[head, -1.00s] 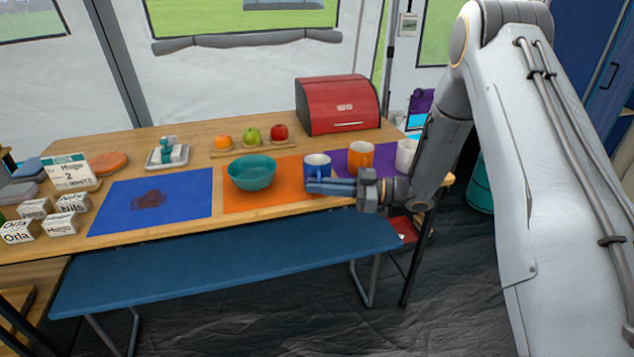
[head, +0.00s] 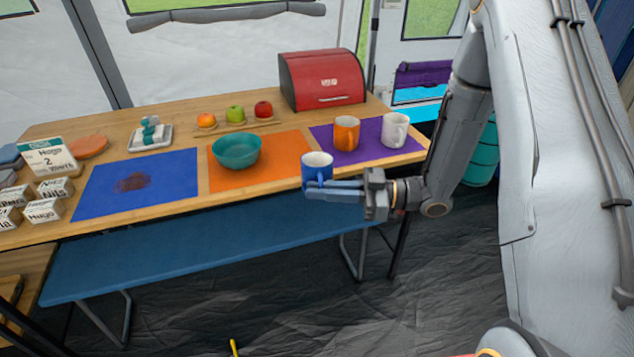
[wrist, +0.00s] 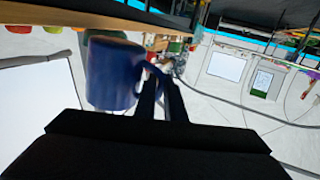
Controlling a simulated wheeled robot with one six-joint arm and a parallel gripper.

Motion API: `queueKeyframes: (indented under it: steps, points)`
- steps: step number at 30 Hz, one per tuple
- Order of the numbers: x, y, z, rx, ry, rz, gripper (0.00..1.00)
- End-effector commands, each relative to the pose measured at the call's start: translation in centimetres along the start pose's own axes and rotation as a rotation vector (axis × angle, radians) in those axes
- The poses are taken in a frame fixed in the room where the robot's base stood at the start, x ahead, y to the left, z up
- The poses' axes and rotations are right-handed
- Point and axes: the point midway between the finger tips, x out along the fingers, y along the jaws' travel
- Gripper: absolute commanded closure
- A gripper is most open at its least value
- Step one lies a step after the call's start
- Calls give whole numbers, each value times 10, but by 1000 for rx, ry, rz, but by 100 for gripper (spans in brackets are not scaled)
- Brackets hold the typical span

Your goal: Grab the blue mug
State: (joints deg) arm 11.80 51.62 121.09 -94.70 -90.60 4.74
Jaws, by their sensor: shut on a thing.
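The blue mug (head: 316,168) is upright at the front edge of the table in the head view, with a pale inside. My gripper (head: 336,190) comes from the right and is shut on the mug's handle side. In the wrist view the blue mug (wrist: 112,72) fills the left middle, and its handle lies at my gripper's dark fingers (wrist: 160,98). The mug appears held in front of the table edge, its lower part partly hidden behind the fingers.
An orange mug (head: 346,133) and a white mug (head: 394,130) stand on the purple mat (head: 372,152). A teal bowl (head: 236,151) sits on the orange mat (head: 285,151). A blue bench (head: 200,245) runs along the table's front. A red bread box (head: 322,80) stands behind.

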Motion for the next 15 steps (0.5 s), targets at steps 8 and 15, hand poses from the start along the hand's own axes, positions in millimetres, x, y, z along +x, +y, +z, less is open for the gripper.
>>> queueKeyframes:
  steps: [8,15]
  points:
    - [-8,-18,-1,1,0,1,100]
    - [-11,-25,-1,1,0,0,100]
